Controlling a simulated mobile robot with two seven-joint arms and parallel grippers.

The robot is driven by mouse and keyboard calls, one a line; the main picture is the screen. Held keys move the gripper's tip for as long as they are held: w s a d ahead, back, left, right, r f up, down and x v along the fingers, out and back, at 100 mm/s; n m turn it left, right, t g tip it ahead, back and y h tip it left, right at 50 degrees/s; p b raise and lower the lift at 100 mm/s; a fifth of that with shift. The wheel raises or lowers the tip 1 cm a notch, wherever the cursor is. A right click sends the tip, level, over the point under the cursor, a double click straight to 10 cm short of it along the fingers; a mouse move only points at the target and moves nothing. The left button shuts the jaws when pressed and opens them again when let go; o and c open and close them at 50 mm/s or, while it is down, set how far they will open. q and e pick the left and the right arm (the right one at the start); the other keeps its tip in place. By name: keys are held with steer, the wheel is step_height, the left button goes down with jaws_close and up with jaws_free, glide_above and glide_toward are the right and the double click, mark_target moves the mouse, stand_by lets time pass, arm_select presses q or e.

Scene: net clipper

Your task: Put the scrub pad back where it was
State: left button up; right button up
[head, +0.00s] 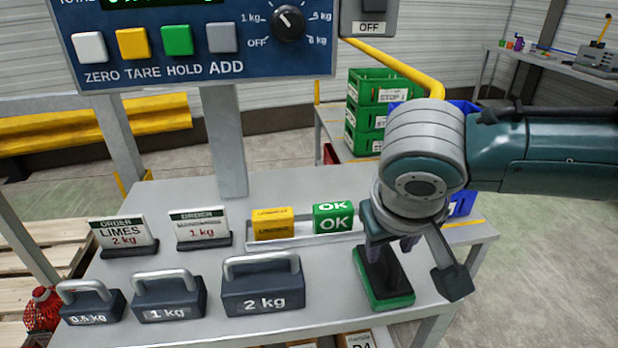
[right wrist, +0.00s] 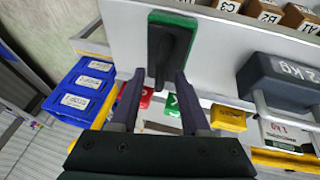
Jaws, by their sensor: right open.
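The scrub pad (head: 388,298) is a green pad with a black top and handle. It lies on the grey table (head: 335,277) at the right, beside the 2 kg weight. My right gripper (head: 392,246) is over its far end, and the arm partly hides the pad's handle. In the right wrist view the pad (right wrist: 184,22) lies ahead of my open right gripper (right wrist: 157,78). The handle's near end is close to the gap between the fingers, and the fingers are not closed on it. My left gripper is out of view.
Weights of 0.5 kg (head: 90,304), 1 kg (head: 170,298) and 2 kg (head: 262,289) stand to the left. Behind are two order signs, a yellow block (head: 272,224) and a green OK block (head: 333,218). A scale panel (head: 200,45) hangs above. Green crates (head: 378,95) stand behind.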

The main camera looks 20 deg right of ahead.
steer(key=p+v, duration=0.2)
steer(key=v, duration=0.9)
steer(key=s+a+f+n+y, duration=0.2)
steer(key=s+a+n+y, duration=0.15)
steer(key=s+a, duration=0.45)
steer(key=s+d+f, duration=0.2)
steer(key=s+d, duration=0.3)
steer(key=s, duration=0.3)
steer(key=shift+d+n, duration=0.3)
steer(key=shift+n, duration=0.05)
steer(key=shift+s, duration=0.15)
stand_by(0.6)
